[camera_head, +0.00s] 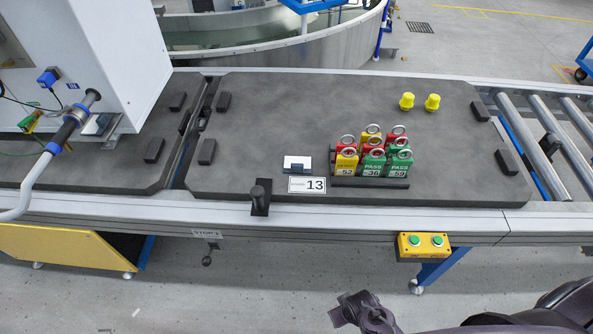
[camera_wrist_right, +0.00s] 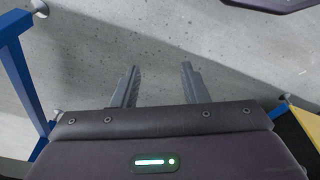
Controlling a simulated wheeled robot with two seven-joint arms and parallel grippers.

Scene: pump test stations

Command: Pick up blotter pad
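A small white pad with a dark grey block on it (camera_head: 297,163) looks like the blotter pad. It lies near the front middle of the dark board, just behind the label marked 13 (camera_head: 307,185) and left of the coloured tags. My right gripper (camera_head: 364,313) is at the bottom of the head view, in front of and below the table, well apart from the pad. In the right wrist view its two fingers (camera_wrist_right: 158,88) are spread, with nothing between them and grey floor beyond. My left gripper is not in view.
Several red, yellow and green tags (camera_head: 373,158) stand right of the pad. A black post (camera_head: 261,197) rises at the board's front edge. A yellow button box (camera_head: 423,245) hangs on the front. The board's left middle is clear.

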